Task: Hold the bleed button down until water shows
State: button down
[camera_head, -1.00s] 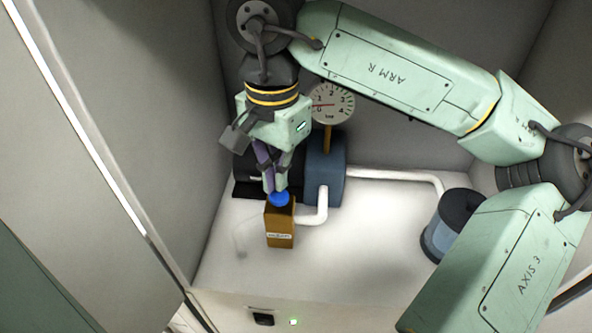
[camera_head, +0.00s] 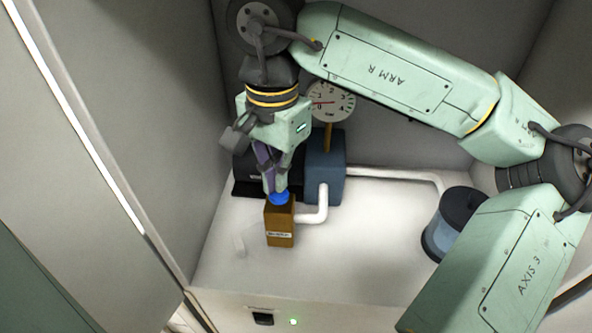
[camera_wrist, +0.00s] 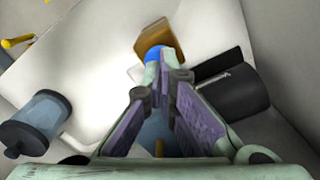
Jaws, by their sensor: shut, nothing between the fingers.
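The blue bleed button (camera_head: 279,198) sits on top of a brown block (camera_head: 280,228) with a small label. In the wrist view the button (camera_wrist: 152,54) shows just beyond my fingertips, in front of the block (camera_wrist: 155,36). My gripper (camera_head: 276,190) is shut and empty, pointing down with its tips at the button. They look in contact; how far the button is pressed I cannot tell. A small pale, translucent shape (camera_head: 240,246) is left of the block, near the white floor; whether it is water is unclear.
A blue pump body (camera_head: 325,170) with a black motor (camera_head: 245,180) stands behind, under a round gauge (camera_head: 331,102). White pipe (camera_head: 390,173) runs right towards a blue-grey canister (camera_head: 455,225). A black switch (camera_head: 263,319) and lit green light (camera_head: 293,321) are on the front edge.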

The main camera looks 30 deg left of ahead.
jog(key=shift+f+b, duration=0.85)
jog(key=shift+f, duration=0.25)
jog(key=shift+r, duration=0.1)
dwell(2.5)
notch_tip(320, 180, up, 7)
jog(key=p, duration=0.5)
dwell(2.0)
